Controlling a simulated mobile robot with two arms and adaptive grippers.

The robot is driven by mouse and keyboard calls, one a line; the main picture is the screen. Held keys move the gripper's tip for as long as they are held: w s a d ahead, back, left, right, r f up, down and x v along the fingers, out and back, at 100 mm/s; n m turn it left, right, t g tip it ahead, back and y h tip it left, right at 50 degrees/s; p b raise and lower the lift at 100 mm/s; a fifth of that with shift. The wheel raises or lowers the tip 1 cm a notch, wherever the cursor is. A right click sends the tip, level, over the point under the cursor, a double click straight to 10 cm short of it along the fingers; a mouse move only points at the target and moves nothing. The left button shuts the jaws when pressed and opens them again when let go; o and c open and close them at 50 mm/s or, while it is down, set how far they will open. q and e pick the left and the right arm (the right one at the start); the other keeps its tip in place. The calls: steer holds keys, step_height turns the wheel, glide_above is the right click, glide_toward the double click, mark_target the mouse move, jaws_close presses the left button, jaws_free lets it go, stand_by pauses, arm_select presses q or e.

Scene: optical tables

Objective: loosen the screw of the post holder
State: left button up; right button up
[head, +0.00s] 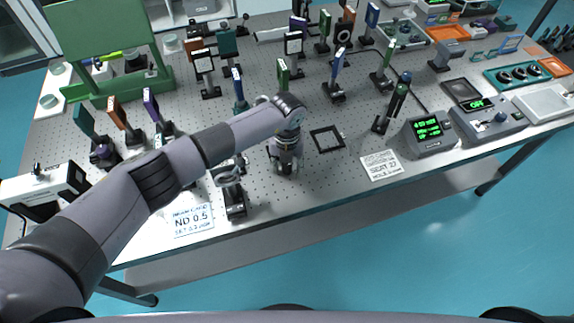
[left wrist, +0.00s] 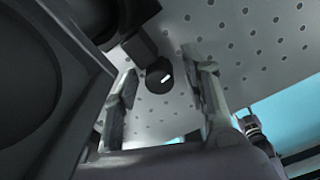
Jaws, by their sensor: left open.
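My left gripper (head: 285,170) points down at the table's front part in the head view. In the left wrist view its two fingers (left wrist: 168,72) stand apart, open. A round dark knob with a bright slot, seemingly the post holder's screw (left wrist: 159,77), shows in the gap between the fingers. It joins a dark block, seemingly the post holder (left wrist: 142,42); whether a finger touches the screw I cannot tell. In the head view a black mount on a dark base (head: 235,200) stands just left of the gripper; its screw is not discernible there. My right gripper is not in view.
The perforated table (head: 330,185) holds many posted optics behind the gripper. A black square frame (head: 327,139) lies to its right, beside a printed card (head: 381,165). An ND 0.5 card (head: 193,219) lies at front left. A green-display box (head: 429,131) stands farther right.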

mark_target(287, 165)
arm_select(q)
step_height(287, 165, up, 12)
stand_by(0.5)
